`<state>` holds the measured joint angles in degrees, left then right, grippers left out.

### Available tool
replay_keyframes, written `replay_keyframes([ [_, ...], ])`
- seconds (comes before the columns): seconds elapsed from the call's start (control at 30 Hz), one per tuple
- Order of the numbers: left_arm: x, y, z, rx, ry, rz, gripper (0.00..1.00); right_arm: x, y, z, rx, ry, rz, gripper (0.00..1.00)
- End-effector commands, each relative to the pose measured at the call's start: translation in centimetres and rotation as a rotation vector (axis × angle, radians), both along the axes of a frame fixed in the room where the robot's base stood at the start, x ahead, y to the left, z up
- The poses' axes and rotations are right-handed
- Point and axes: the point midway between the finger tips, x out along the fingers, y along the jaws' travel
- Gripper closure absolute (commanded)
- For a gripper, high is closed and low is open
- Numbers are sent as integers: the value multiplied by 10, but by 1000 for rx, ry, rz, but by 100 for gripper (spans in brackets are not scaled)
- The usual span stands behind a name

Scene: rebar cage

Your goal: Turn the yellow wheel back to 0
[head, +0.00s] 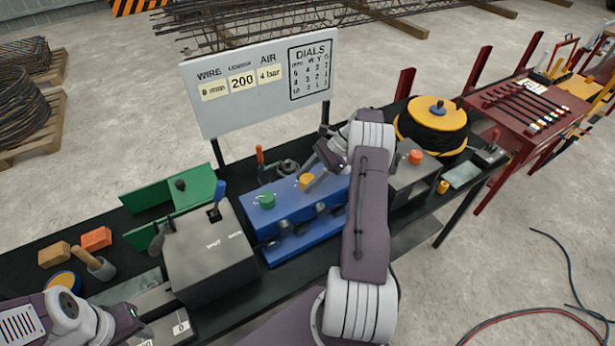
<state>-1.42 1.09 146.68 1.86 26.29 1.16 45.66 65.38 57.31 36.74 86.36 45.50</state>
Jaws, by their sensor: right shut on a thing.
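The yellow wheel (305,180) is a small knob on top of the blue machine (327,205), to the right of a green wheel (267,200). My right arm reaches over the blue machine from the front. My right gripper (312,174) is at the yellow wheel, shut on it, with its fingers hiding part of it. The wheel's scale and pointer are too small to read. My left gripper (133,322) is low at the left, over the near edge of the bench, far from the wheel. Its fingertips cannot be made out.
A sign board (262,82) stands behind the machine. A grey box (211,253) with a blue-handled lever is to the left. A grey unit with an orange knob (415,157) and a yellow-topped wire spool (432,122) are to the right. The floor in front is mostly clear.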

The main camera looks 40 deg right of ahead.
Motion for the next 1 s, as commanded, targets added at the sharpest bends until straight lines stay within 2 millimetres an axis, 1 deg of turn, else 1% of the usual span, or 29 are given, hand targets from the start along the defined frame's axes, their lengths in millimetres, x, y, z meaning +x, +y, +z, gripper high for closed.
replay_keyframes([
  [0.1,0,0,0,0,0,0,64,0,0,-1,-1,0,56,95],
  [0.33,0,0,-1,0,0,0,64,0,0,-1,-1,0,121,95],
  [0.87,0,0,-1,0,0,0,64,0,0,-1,0,0,139,95],
  [0.9,0,0,-1,0,0,0,64,0,0,-1,0,0,139,44],
  [0.93,0,0,-1,0,0,0,64,0,0,-1,0,-1,138,35],
  [1.0,0,0,-1,0,0,0,64,0,0,0,0,-1,138,34],
])
